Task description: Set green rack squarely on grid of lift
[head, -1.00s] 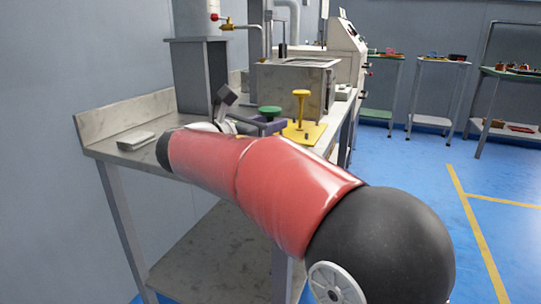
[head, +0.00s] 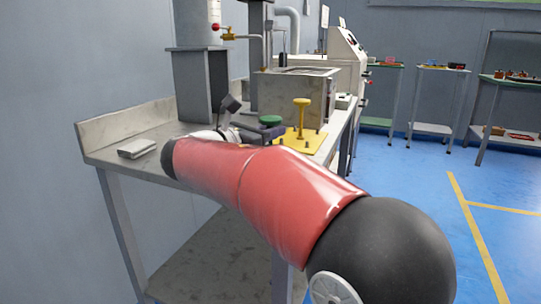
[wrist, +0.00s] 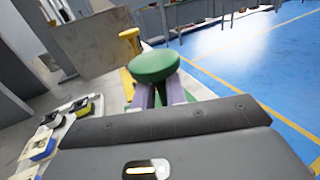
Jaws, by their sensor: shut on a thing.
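The green rack shows mainly as a round green knob (head: 270,120) on a stem, above the bench. In the wrist view the knob (wrist: 155,66) stands up just beyond my gripper (wrist: 160,97), whose purple fingers close on the stem below it. Some green lower down shows beside the fingers. The rest of the rack is hidden, and whether it touches the surface below cannot be told. In the head view my gripper (head: 268,133) is partly hidden by my red arm. I cannot make out the lift's grid.
A yellow rack with a tall knob (head: 302,103) stands on the bench just right of the green knob. A metal box (head: 290,93) stands behind it, and a grey column (head: 198,90) to the left. Several small yellow, blue and black items (wrist: 50,130) lie left in the wrist view.

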